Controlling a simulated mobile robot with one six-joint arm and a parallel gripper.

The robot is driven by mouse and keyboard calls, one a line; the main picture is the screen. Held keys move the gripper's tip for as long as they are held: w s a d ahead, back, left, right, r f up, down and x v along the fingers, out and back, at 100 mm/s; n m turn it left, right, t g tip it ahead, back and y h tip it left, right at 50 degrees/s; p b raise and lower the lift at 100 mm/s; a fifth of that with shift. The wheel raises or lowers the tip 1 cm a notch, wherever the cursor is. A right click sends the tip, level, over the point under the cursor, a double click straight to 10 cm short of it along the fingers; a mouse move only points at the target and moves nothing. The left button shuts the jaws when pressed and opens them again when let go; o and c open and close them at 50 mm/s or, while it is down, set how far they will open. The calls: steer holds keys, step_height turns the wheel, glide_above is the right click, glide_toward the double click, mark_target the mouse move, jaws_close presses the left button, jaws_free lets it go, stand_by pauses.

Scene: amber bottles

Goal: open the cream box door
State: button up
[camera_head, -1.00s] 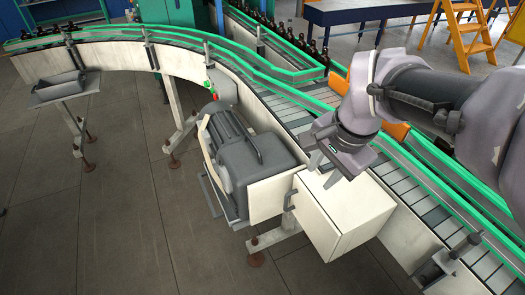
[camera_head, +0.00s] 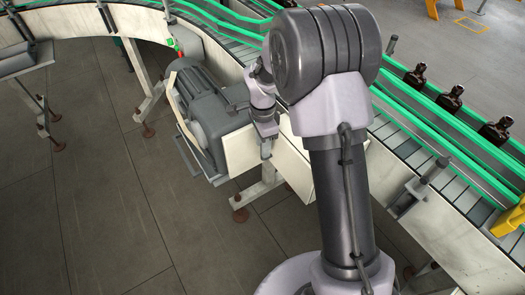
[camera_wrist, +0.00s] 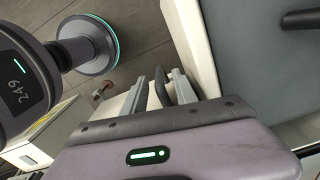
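The cream box (camera_head: 293,168) stands beside the conveyor. My arm hides most of it in the head view, so I cannot tell there how its door sits. My gripper (camera_head: 267,150) is low at the box's left side, by the handle. In the wrist view, the dark curved handle (camera_wrist: 162,87) lies between the two fingers of my gripper (camera_wrist: 162,92). The fingers are apart, with narrow gaps showing beside the handle, so the gripper looks open around it.
The green-railed conveyor (camera_head: 420,155) runs behind, with several amber bottles (camera_head: 449,98) beyond. Open floor (camera_head: 120,215) lies at the front left.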

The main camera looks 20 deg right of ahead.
steer(key=shift+f, duration=0.8)
steer(key=shift+c, duration=0.2)
jaws_close()
stand_by(0.7)
